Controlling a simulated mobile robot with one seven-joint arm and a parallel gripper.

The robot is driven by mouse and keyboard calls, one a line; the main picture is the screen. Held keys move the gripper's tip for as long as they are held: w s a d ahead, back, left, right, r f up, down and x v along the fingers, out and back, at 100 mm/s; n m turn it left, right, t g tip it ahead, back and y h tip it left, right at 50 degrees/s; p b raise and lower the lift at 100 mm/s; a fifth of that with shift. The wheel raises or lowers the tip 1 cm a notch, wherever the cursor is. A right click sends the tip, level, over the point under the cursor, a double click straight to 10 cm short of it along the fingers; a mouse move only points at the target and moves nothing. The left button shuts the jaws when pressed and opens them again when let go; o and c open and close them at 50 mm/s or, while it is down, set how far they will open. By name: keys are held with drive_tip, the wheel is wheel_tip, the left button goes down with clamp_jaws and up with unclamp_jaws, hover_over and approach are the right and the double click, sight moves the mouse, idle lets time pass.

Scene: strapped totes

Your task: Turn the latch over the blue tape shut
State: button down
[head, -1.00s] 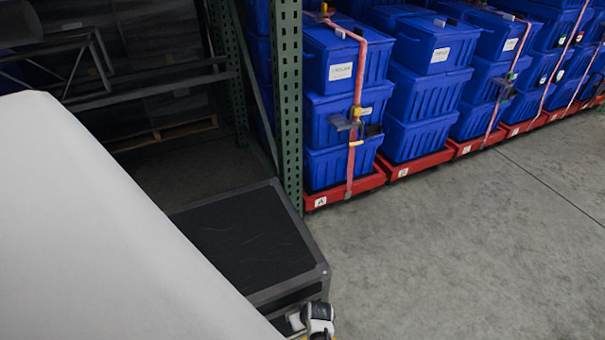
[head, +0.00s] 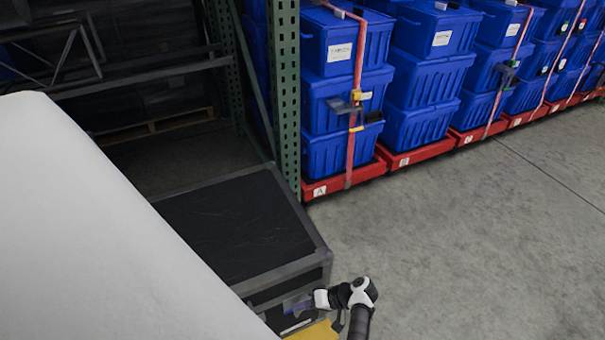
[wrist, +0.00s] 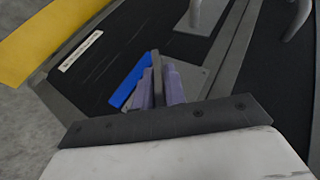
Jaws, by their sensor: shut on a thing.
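A strip of blue tape (wrist: 130,82) lies on the black face of a case in the wrist view. A thin grey latch (wrist: 157,72) stands beside the tape, on its right. My gripper (wrist: 160,88) has its two purple-grey fingers on either side of this latch and is shut on it. The latch's base is partly hidden by the fingers. In the head view, my gripper (head: 297,304) is at the front side of the black case (head: 235,225), where latch and tape are too small to make out.
Grey metal fittings (wrist: 199,15) stand on the case face to the right of the latch. A white label (wrist: 81,51) and a yellow part (wrist: 45,35) are at left. Strapped blue totes (head: 345,95) on red bases stand behind; the concrete floor at right is clear.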

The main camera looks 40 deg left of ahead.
drive_tip(key=g+y+b, duration=0.1)
drive_tip(key=b, duration=0.1)
drive_tip(key=f+m+g+y+b, duration=0.1)
drive_tip(key=g+b, duration=0.1)
drive_tip(key=b, duration=0.1)
drive_tip(key=shift+w, duration=0.1)
drive_tip(key=m+g+y+b, duration=0.1)
drive_tip(key=g+y+b, duration=0.1)
drive_tip(key=b, duration=0.1)
drive_tip(key=shift+r, duration=0.2)
idle(0.3)
drive_tip(key=c, duration=1.6)
unclamp_jaws()
drive_tip(key=shift+r, duration=0.1)
drive_tip(key=shift+o, duration=0.2)
drive_tip(key=b+v, duration=0.2)
drive_tip(key=v, duration=1.1)
drive_tip(key=shift+w+d+f+b, duration=0.2)
drive_tip(key=shift+w+d+b, duration=0.05)
drive_tip(key=shift+w+b, duration=0.1)
